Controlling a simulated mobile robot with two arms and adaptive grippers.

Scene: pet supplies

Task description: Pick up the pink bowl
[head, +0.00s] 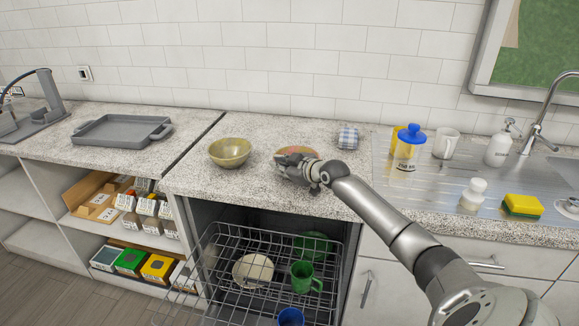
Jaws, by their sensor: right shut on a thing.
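The pink bowl (292,150) is on the speckled counter, right of a yellowish bowl. Only its far rim shows, as my right gripper covers most of it. My right gripper (290,164) reaches in from the lower right and is shut on the bowl's near side. The fingertips are small and partly hidden, and I cannot tell whether the bowl is lifted off the counter. My left gripper is not in view.
The yellowish bowl (230,152) stands left. Below, an open dish rack (215,262) holds several dishes. A grey tray (122,131) lies far left.

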